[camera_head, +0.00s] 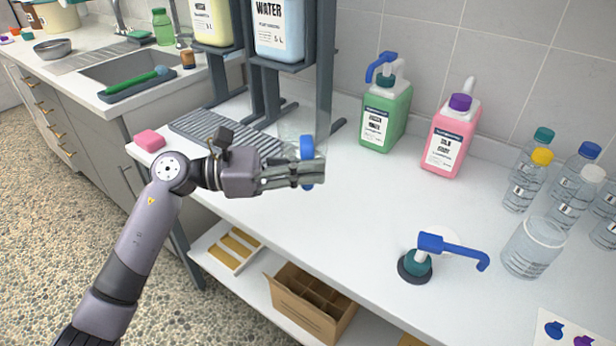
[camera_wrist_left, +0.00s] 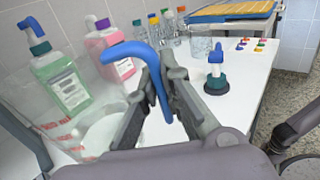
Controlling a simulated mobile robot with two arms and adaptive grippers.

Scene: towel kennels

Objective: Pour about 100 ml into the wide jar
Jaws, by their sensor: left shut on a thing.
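My left gripper (camera_head: 318,172) is shut on the blue handle (camera_head: 307,148) of a clear jug (camera_head: 300,122). It holds the jug above the counter, in front of the dispenser stand. In the left wrist view the curved blue handle (camera_wrist_left: 140,50) passes between the fingers (camera_wrist_left: 160,95), and the clear wall with red marks (camera_wrist_left: 45,130) is at the left. I cannot tell how much liquid the jug holds. The clear wide jar (camera_head: 532,246) stands on the counter at the right, well away from the gripper. It also shows in the left wrist view (camera_wrist_left: 199,48). My right gripper is not seen.
A loose pump (camera_head: 430,258) with a long blue spout stands left of the jar. Several capped bottles (camera_head: 528,180) stand behind the jar. Green (camera_head: 385,118) and pink (camera_head: 452,137) jugs stand by the wall. The middle counter (camera_head: 340,235) is clear.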

